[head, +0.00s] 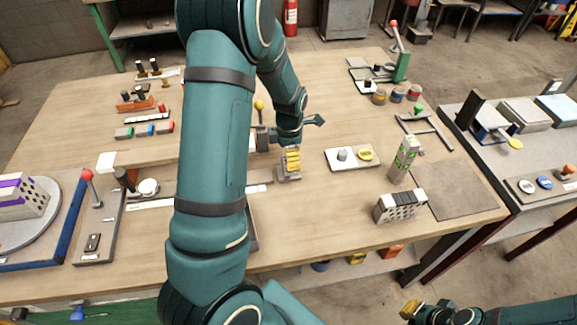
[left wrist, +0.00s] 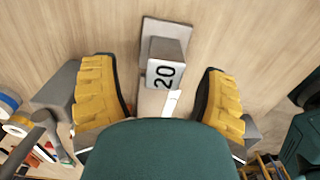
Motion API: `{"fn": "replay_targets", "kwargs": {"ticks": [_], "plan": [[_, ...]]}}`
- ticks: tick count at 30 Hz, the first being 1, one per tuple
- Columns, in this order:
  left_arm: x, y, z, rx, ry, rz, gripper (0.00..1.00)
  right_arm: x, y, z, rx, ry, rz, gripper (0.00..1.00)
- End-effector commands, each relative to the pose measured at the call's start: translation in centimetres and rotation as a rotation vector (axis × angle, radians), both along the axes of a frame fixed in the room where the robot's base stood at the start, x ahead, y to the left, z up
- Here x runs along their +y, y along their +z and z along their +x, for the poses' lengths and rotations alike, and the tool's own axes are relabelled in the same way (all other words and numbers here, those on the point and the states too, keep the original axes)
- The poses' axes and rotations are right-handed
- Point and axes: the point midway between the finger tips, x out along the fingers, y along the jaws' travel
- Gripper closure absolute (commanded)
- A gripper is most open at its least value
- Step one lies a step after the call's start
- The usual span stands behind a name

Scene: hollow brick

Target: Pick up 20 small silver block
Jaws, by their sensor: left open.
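The small silver block (left wrist: 166,62), marked 20, is in the left wrist view. It stands upright at a flat grey metal plate (left wrist: 153,27) on the wooden table. My left gripper (left wrist: 162,95) is open, with one yellow finger on each side of the block and clear gaps to both. In the head view my left gripper (head: 291,160) points down over the block's spot, and the fingers largely hide the block there. My right gripper (head: 411,310) is at the bottom right edge, away from the block, its jaw state unclear.
A green-labelled upright block (head: 404,158) and a grey perforated brick (head: 400,207) stand further right. A lever with a yellow ball (head: 260,118) stands close behind the gripper.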

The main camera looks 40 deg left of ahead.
Motion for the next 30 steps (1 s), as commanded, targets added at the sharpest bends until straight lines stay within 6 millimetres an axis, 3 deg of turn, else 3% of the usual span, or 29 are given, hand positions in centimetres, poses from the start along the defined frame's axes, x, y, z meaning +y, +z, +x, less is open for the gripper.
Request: {"fn": "replay_targets", "kwargs": {"ticks": [5,12,20,21,27,30], "plan": [[-0.1,-1.4,-0.3,0.003,0.000,-0.001,0.27,0.0,-0.4,-0.1,0.002,0.002,0.000,1.00],[-0.2,-4.8,-0.7,0.005,0.000,-0.001,0.27,0.0,-1.4,-0.1,0.002,0.003,0.001,1.00],[-0.2,-5.2,-0.6,0.000,-0.001,0.000,0.27,0.0,-1.4,0.0,0.000,0.002,0.000,1.00],[-0.2,-5.2,-0.6,0.000,-0.001,0.000,0.29,0.0,-1.4,0.0,0.000,0.002,0.000,1.00],[-0.2,-5.2,-0.6,0.001,-0.001,-0.001,0.99,0.0,-1.4,0.0,0.000,0.002,0.000,1.00],[-0.2,-5.2,-0.6,0.001,-0.001,-0.001,1.00,0.0,-1.4,0.0,0.000,0.002,0.000,1.00]]}}
